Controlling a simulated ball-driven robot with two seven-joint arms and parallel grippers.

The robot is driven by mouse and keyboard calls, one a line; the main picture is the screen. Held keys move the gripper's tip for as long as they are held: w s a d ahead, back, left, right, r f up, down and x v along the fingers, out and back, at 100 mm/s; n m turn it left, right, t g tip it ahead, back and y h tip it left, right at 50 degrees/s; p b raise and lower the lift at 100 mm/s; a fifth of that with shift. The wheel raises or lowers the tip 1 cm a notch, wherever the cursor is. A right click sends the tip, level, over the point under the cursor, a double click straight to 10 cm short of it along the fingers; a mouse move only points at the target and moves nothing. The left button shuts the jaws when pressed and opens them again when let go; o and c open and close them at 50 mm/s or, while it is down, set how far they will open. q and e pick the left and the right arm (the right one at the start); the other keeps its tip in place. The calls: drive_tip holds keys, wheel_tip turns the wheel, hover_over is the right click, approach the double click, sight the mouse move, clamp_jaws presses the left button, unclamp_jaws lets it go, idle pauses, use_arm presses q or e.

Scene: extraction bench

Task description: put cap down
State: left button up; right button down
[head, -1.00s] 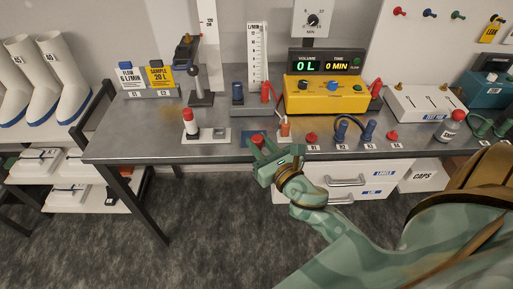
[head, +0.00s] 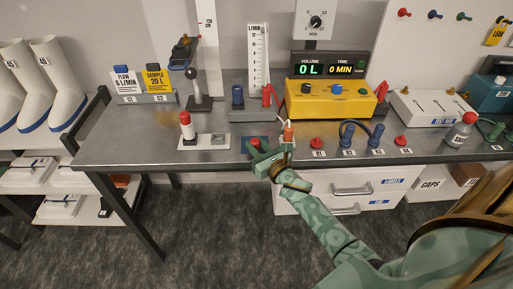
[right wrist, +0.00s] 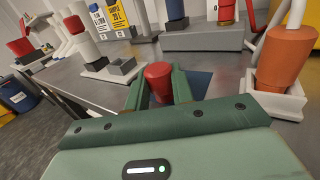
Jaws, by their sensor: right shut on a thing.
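A red cap (right wrist: 159,80) is held between the fingers of my right gripper (right wrist: 160,85) in the right wrist view. In the head view the right gripper (head: 262,153) is at the bench's front edge, with the red cap (head: 255,143) at its tips. It is over or just in front of a dark blue mat (right wrist: 198,82), which also shows in the head view (head: 248,140). Whether the cap touches the mat cannot be told. My left gripper is not in view.
A white holder (head: 218,141) with a red-topped white vial (head: 187,126) stands left of the gripper. An orange tube (head: 288,133) stands close on its right. Red and blue caps (head: 347,136) line the front edge farther right. A yellow meter (head: 330,98) is behind.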

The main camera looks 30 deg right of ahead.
drive_tip(key=shift+f, duration=0.2)
drive_tip(key=c, duration=1.2)
unclamp_jaws()
drive_tip(key=shift+r, duration=0.1)
